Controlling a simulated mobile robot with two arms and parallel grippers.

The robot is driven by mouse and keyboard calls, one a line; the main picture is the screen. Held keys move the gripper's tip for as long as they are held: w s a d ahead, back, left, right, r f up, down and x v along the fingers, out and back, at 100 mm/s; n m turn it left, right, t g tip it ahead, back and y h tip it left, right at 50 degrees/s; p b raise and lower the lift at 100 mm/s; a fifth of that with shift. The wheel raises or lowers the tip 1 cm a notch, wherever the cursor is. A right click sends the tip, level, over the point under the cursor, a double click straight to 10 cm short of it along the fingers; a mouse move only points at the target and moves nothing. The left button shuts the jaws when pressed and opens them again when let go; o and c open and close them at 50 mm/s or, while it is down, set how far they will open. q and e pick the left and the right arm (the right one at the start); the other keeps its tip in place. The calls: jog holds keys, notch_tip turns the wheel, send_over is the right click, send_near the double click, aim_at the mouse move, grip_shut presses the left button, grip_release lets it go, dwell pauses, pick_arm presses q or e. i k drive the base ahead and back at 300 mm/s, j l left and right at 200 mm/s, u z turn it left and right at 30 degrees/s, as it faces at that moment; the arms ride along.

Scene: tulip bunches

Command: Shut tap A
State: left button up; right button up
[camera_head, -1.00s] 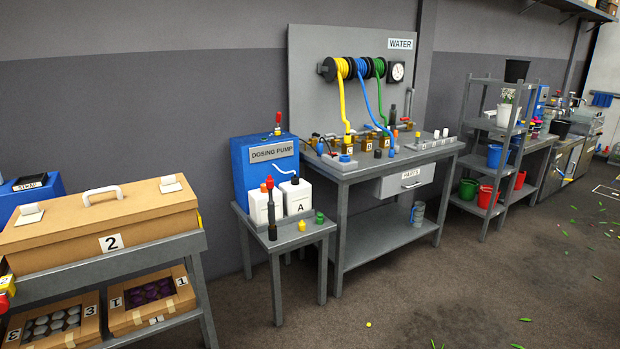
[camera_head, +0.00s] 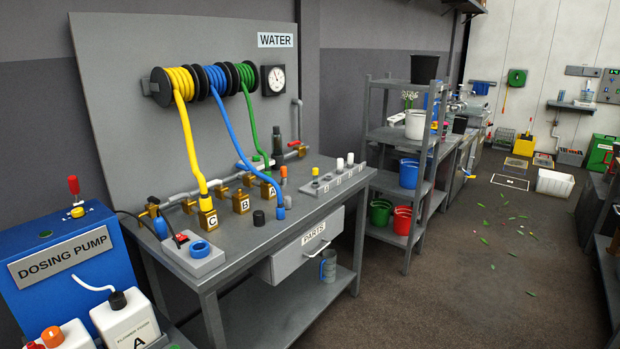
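Tap A (camera_head: 267,189) is a brass tap with a letter A plate, rightmost of three taps on the grey water bench. Tap B (camera_head: 241,202) and tap C (camera_head: 208,217) stand to its left. The green hose (camera_head: 247,118) comes down from its reel to behind tap A. The yellow hose (camera_head: 187,137) runs down to tap C. The handle position of tap A is too small to tell. Neither gripper is in view.
The grey bench (camera_head: 262,236) has a PARTS drawer (camera_head: 300,254) at its front. A dosing pump (camera_head: 70,256) and white canisters (camera_head: 126,318) stand at the left. A shelf rack (camera_head: 403,136) with buckets stands right of the bench. The floor (camera_head: 460,290) before them is open, with scattered leaves.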

aim_at(239, 165)
jog(key=i+l+u, duration=0.4)
jog(key=i, duration=0.35)
jog(key=i+l+u, duration=0.45)
jog(key=i, duration=0.25)
jog(key=i+l, duration=0.15)
jog(key=l, duration=0.2)
jog(key=i+l+u, duration=0.15)
jog(key=l, duration=0.25)
jog(key=i+l, duration=0.15)
jog(key=l, duration=0.2)
jog(key=i+l+u, duration=0.1)
jog(key=l, duration=0.3)
